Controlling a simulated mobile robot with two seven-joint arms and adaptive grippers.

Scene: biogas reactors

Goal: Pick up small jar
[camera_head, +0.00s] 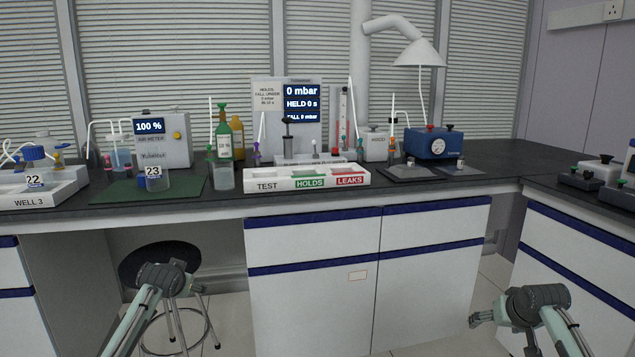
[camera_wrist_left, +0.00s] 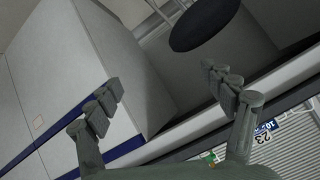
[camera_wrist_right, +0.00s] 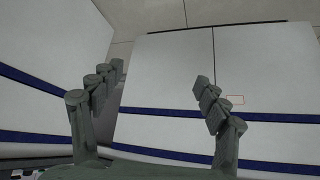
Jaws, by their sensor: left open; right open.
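A small clear jar labelled 23 (camera_head: 156,178) stands on the green mat at the left part of the bench. Its label also shows near the lower right of the left wrist view (camera_wrist_left: 264,129). Another small jar labelled 22 (camera_head: 35,181) sits in the white WELL 3 tray at the far left. Which of them is meant, I cannot tell. My left gripper (camera_wrist_left: 162,78) is open and empty, low in front of the bench near the stool. My right gripper (camera_wrist_right: 160,76) is open and empty, in front of the cabinets at right. Neither touches anything.
The white TEST/HOLDS/LEAKS tray (camera_head: 307,187) stands at the bench's front edge. Bottles (camera_head: 223,140) and a 100 % meter (camera_head: 162,140) stand behind jar 23. A round stool (camera_head: 160,256) is under the bench.

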